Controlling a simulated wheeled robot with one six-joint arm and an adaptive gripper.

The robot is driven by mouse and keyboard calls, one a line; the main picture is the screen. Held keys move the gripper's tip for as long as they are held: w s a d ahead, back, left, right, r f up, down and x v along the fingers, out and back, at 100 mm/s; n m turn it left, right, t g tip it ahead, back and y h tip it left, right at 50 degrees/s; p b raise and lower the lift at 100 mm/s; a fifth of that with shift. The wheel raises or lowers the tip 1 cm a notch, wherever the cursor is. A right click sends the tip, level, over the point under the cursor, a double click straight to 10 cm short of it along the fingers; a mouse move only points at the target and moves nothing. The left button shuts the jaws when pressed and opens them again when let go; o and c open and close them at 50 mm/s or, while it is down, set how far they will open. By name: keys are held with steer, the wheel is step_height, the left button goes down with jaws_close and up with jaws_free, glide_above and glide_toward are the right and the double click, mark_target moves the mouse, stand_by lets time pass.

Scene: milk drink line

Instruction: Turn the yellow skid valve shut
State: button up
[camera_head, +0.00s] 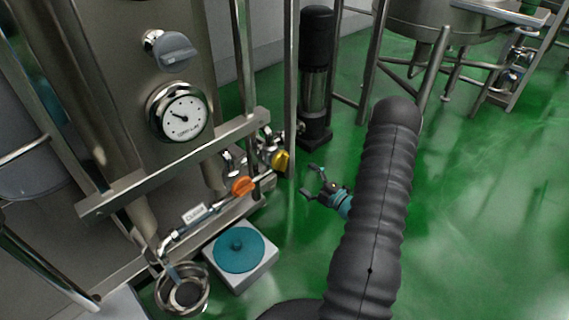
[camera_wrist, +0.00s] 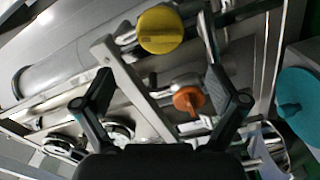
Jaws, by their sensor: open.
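The yellow skid valve (camera_head: 280,160) is a round knob on the skid's pipework, just right of the orange valve (camera_head: 242,186) in the head view. In the wrist view the yellow valve (camera_wrist: 160,30) is at the top, ahead of the fingertips and between their lines. The orange valve (camera_wrist: 188,99) sits below it, between the fingers. My gripper (camera_head: 314,182) is open and empty, to the right of the yellow valve and apart from it. In the wrist view both fingers of my gripper (camera_wrist: 158,85) are spread wide. Nothing hides the yellow knob.
A metal frame rail (camera_head: 170,165) runs in front of the tank, near the valves. A pressure gauge (camera_head: 180,112) and grey knob (camera_head: 174,52) are above. Green floor (camera_head: 480,200) is open at right.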

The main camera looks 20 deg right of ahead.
mark_target(285, 163)
steer(key=x, duration=1.1)
steer(key=shift+w, duration=0.1)
steer(key=c, duration=1)
